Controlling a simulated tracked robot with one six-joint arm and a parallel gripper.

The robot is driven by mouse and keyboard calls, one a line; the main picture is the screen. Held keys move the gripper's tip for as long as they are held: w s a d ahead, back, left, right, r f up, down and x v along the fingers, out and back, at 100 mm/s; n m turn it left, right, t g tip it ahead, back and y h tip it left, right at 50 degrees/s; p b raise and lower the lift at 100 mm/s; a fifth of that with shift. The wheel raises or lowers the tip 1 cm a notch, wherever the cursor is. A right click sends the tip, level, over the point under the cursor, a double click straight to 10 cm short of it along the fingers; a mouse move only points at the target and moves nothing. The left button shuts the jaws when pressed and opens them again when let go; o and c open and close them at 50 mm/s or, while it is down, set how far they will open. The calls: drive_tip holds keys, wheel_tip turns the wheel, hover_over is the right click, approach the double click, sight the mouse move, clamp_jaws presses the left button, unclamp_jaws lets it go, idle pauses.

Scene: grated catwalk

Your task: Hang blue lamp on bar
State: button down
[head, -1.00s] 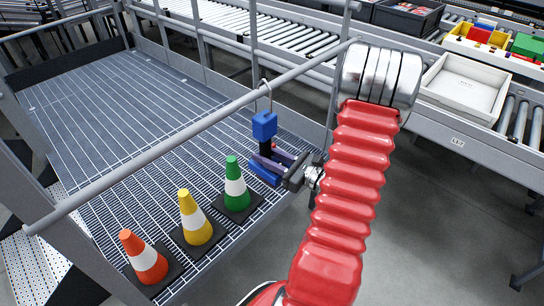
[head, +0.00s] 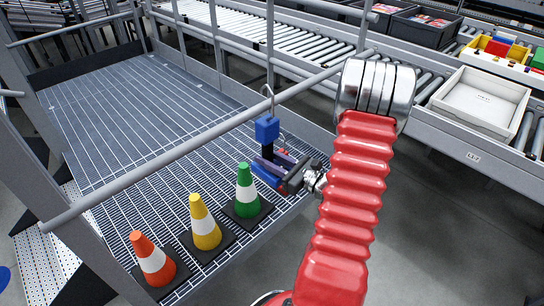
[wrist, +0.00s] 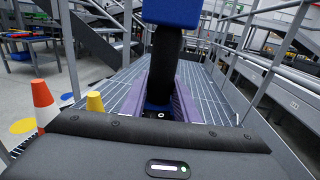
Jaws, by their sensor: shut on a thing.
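The blue lamp (head: 267,130) has a blue cap, a dark body and a thin wire hook on top. My gripper (head: 268,171) is shut around its dark body and holds it upright in the air above the catwalk. The hook overlaps the grey bar (head: 190,145), its top showing above the bar; I cannot tell whether it is over the bar or in front of it. In the wrist view the lamp's dark body (wrist: 165,60) stands between my purple fingers; the hook is out of frame.
An orange cone (head: 152,260), a yellow cone (head: 205,225) and a green cone (head: 247,190) stand on the grating left of my gripper. A red thing (head: 283,153) with a wire loop is partly hidden behind my gripper. A conveyor with a white tray (head: 480,100) is at right.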

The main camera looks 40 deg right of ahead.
drive_tip(key=shift+f, duration=1.45)
drive_tip(key=c, duration=1.3)
unclamp_jaws()
drive_tip(key=shift+s, duration=0.1)
drive_tip(key=s+d, duration=0.2)
drive_tip(key=s, duration=1.1)
drive_tip(key=shift+s+d, duration=0.2)
drive_tip(key=shift+d, duration=0.1)
